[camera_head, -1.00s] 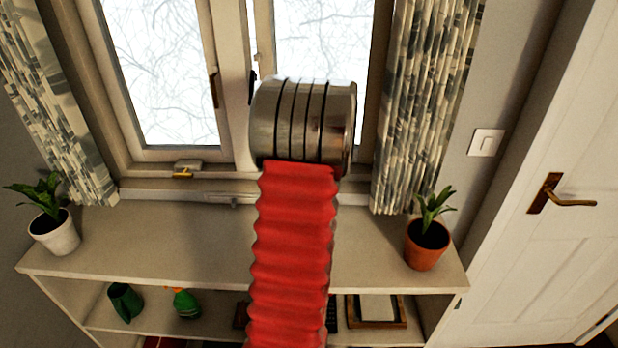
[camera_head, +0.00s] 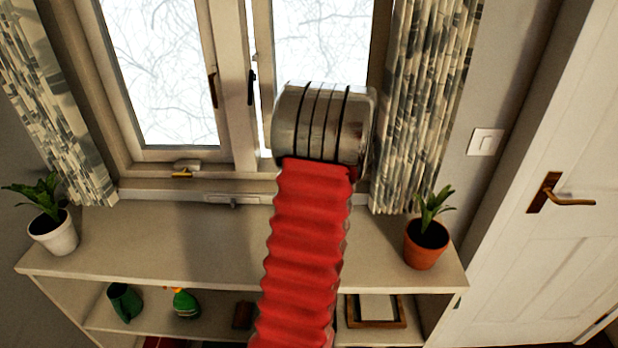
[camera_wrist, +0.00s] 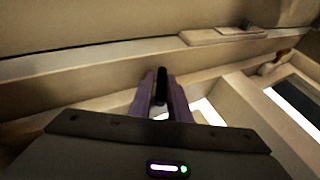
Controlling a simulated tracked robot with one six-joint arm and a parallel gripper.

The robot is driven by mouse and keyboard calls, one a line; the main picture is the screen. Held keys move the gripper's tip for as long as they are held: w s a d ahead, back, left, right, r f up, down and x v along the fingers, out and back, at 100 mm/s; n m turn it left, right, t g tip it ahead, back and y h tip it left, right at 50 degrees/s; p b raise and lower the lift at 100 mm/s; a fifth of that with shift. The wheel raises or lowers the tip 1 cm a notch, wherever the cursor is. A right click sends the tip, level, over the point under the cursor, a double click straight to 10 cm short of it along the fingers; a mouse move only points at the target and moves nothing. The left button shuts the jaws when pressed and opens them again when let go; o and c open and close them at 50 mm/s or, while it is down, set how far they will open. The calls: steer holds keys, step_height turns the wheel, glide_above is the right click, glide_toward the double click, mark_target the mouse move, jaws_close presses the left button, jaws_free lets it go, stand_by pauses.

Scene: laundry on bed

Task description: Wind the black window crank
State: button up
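In the wrist view a narrow black piece, which looks like the knob of the black window crank (camera_wrist: 161,80), stands between the two purple fingers of my gripper (camera_wrist: 161,92). The fingers are close together, one on each side of it, and look shut on it. The crank's base and arm are hidden there. In the head view my wrist and red sleeve stand in front of the right window's lower part and hide my fingers and this crank.
A brass crank (camera_head: 182,173) sits under the left window. A black handle (camera_head: 252,87) is on the right window's frame. A white-potted plant (camera_head: 53,233) and an orange-potted plant (camera_head: 426,245) stand at either end of the shelf top (camera_head: 160,240). Its middle is clear.

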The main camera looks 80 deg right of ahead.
steer(key=o, duration=0.3)
steer(key=shift+r, duration=0.1)
steer(key=v, duration=1.1)
steer(key=shift+s+r, duration=0.25)
steer(key=shift+r, duration=0.05)
steer(key=shift+w+a, duration=0.1)
steer(key=shift+a, duration=0.05)
